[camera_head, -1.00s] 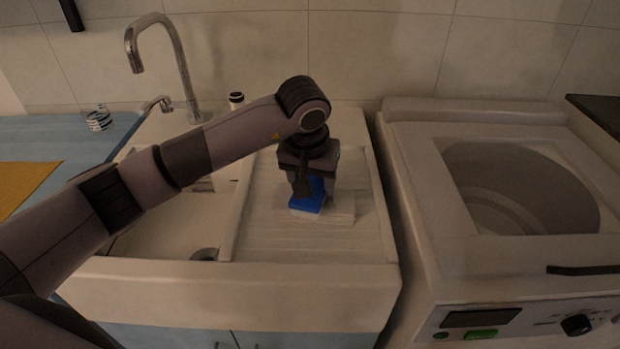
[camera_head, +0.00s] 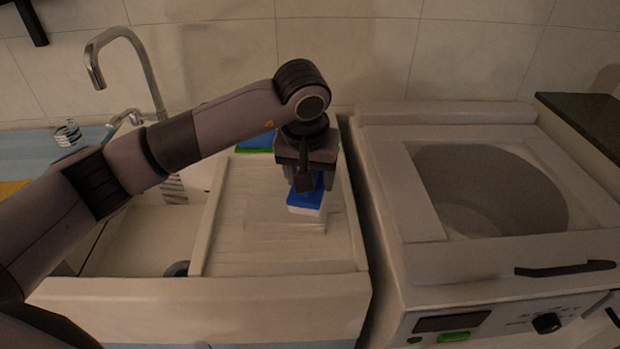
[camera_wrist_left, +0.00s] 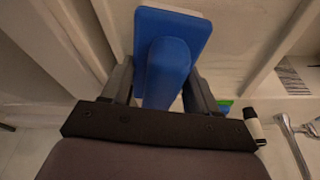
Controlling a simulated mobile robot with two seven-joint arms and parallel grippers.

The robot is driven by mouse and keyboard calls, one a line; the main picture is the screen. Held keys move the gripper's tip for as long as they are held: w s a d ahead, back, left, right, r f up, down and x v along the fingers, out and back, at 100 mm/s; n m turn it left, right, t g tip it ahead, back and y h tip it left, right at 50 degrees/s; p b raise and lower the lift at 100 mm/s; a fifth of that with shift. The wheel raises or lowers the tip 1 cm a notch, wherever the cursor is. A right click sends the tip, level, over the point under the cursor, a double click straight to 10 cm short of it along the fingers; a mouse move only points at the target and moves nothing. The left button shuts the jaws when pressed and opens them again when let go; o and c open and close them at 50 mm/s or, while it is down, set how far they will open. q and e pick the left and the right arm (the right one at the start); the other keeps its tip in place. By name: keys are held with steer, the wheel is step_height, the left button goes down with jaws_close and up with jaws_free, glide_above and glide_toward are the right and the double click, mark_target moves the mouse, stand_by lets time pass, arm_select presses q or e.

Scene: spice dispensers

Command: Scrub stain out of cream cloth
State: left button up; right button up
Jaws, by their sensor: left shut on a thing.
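My left gripper (camera_head: 304,188) is shut on a blue scrub brush (camera_head: 306,201), over the ribbed drainboard right of the sink bowl. The brush's white underside points down. The left wrist view shows the blue back and handle of the brush (camera_wrist_left: 165,60) between the fingers of the gripper (camera_wrist_left: 160,88). A thin cream cloth (camera_head: 268,228) lies on the drainboard below and around the brush, almost the board's colour. I cannot tell whether the bristles touch it. I can make out no clear stain. My right gripper is not in view.
A blue and green item (camera_head: 256,142) lies at the back of the drainboard, partly behind my arm. The tap (camera_head: 150,75) rises behind the sink bowl (camera_head: 140,240). A top-loading washer (camera_head: 390,195) with an open drum stands close on the right. A striped glass (camera_head: 67,132) stands far left.

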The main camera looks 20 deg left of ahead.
arm_select(q)
steer(key=shift+r+p, duration=0.85)
steer(key=shift+r, duration=1.1)
